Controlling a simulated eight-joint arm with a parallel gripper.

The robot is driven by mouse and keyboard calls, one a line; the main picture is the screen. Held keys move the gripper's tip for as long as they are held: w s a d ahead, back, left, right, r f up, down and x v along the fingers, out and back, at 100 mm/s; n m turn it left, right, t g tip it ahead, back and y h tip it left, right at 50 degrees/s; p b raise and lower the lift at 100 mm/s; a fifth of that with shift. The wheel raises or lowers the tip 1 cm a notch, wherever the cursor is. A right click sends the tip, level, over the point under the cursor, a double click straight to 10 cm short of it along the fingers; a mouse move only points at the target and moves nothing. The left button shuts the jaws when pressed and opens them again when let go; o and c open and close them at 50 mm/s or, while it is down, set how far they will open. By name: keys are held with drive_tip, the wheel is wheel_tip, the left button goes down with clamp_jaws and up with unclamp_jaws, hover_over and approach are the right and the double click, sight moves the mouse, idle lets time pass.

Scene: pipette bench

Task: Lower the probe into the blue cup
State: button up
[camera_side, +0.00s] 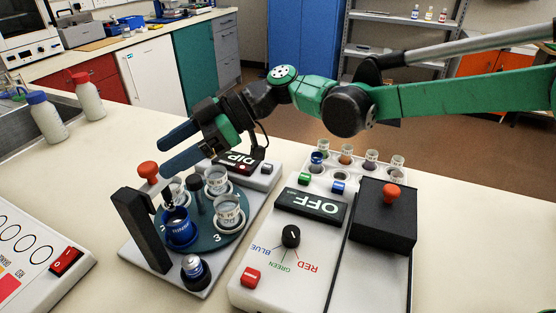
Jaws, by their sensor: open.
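The blue cup (180,232) sits at the front left of a round dark turntable (206,241), beside a black upright post (140,230). A thin dark piece that looks like the probe (168,198) stands just above the cup's rim; I cannot tell whether its tip is inside. An orange knob (148,172) shows behind the top of the post. My gripper (163,157) is open and empty, its two blue fingers pointing left. In the picture it is just above and right of the orange knob. A display (240,163) at the back of this unit reads DIP.
Several clear cups, one a front-right cup (228,212), share the turntable. A white unit on the right has an OFF display (310,204), a colour dial (291,236) and a black box (384,220) with an orange knob. A vial rack (352,178) stands behind. White bottles (47,117) stand far left.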

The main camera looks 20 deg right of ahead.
drive_tip(key=shift+x, duration=1.15)
clamp_jaws()
drive_tip(key=shift+d, duration=0.1)
idle(0.4)
